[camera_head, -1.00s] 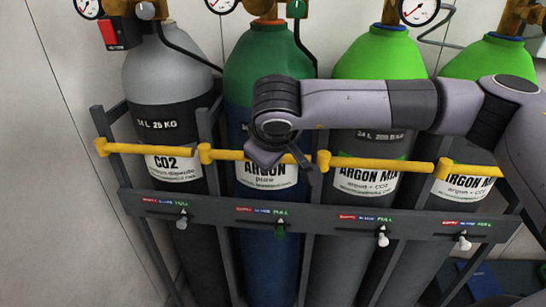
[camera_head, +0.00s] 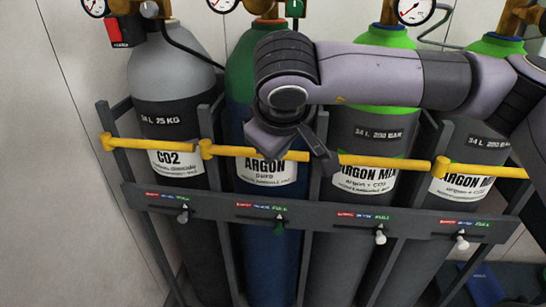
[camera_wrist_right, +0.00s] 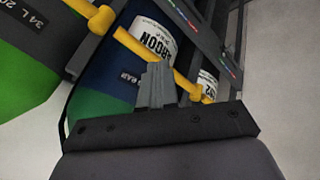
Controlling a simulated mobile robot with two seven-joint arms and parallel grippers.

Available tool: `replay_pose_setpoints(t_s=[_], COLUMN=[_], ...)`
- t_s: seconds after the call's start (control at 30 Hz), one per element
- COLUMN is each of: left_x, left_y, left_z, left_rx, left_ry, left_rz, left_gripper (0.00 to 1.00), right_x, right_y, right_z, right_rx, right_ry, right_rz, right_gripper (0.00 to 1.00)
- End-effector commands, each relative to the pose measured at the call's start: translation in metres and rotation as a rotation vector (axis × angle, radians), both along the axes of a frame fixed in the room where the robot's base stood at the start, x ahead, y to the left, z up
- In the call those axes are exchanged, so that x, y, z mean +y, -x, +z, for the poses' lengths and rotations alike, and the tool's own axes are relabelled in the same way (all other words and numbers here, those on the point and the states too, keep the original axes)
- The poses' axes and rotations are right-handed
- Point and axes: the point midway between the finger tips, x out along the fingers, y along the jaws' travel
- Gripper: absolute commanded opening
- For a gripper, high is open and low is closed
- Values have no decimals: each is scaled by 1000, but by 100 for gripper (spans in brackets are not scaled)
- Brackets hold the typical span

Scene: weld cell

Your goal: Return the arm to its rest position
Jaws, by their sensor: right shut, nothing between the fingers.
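My right arm enters from the right in the head view and reaches across the front of the gas cylinders. My right gripper (camera_head: 322,150) points down and to the right, in front of the gap between the blue-green pure argon cylinder (camera_head: 262,215) and an argon mix cylinder (camera_head: 365,205). In the right wrist view, the gripper's fingers (camera_wrist_right: 157,82) are together with nothing between them. The argon cylinder (camera_wrist_right: 118,72) lies behind them there. Whether the gripper touches the yellow bar (camera_head: 385,163) cannot be told. My left gripper is not in view.
A grey rack (camera_head: 325,220) holds the cylinders, with small valve levers along its front rail. The grey CO2 cylinder (camera_head: 175,85) stands at the left, and another argon mix cylinder (camera_head: 462,190) at the right. Gauges sit on top. Free floor and wall lie left of the rack.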

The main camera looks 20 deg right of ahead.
Motion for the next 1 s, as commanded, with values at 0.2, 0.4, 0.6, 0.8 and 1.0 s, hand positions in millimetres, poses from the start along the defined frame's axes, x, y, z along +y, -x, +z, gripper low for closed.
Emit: replay_pose_setpoints(t_s=[0.2, 0.4, 0.6, 0.8, 1.0], left_x=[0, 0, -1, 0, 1], left_y=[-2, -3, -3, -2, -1], left_z=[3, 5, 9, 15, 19], left_rx=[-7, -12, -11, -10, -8], left_ry=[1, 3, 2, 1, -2], left_rz=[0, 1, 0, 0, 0], left_gripper=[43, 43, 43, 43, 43], right_x=[-3, -4, 25, 98, 163], right_y=[16, 21, 34, 82, 138], right_z=[26, 30, 5, -36, -39], right_rx=[-2, 2, 105, 418, 817], right_ry=[-1, -2, -145, -526, -896], right_rz=[1, 1, 3, -74, -269], right_gripper=[0, 0, 0, 0, 0])
